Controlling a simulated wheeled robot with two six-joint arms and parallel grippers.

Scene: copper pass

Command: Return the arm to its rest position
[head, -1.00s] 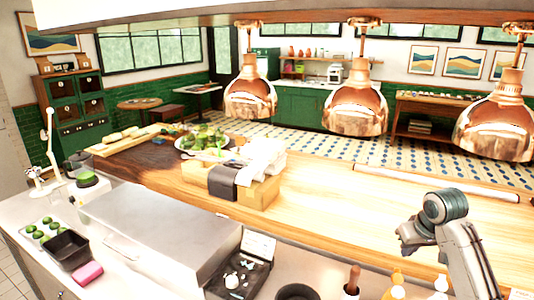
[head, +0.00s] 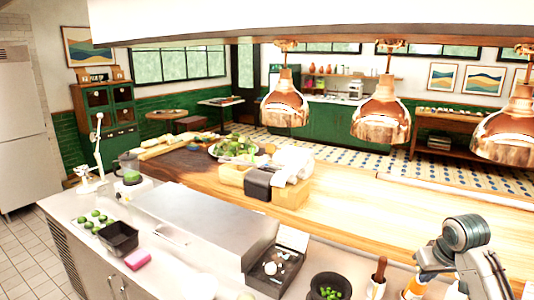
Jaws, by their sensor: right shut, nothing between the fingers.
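My right arm (head: 470,240) comes in from the lower right corner, bent at a grey joint. My right gripper (head: 424,268) is at its left end, over the near counter's right part, close to the orange-topped bottle in the picture. It is shut with nothing in it. The fingertips are small and partly hidden by the wrist. My left arm and gripper are out of view.
Copper heat lamps (head: 380,112) hang over the wooden pass (head: 380,215). A bowl of greens (head: 328,287), a pestle (head: 377,278) and bottles (head: 412,290) stand near my right gripper. A steel unit (head: 205,225), black bin (head: 118,238) and pink sponge (head: 138,259) are left.

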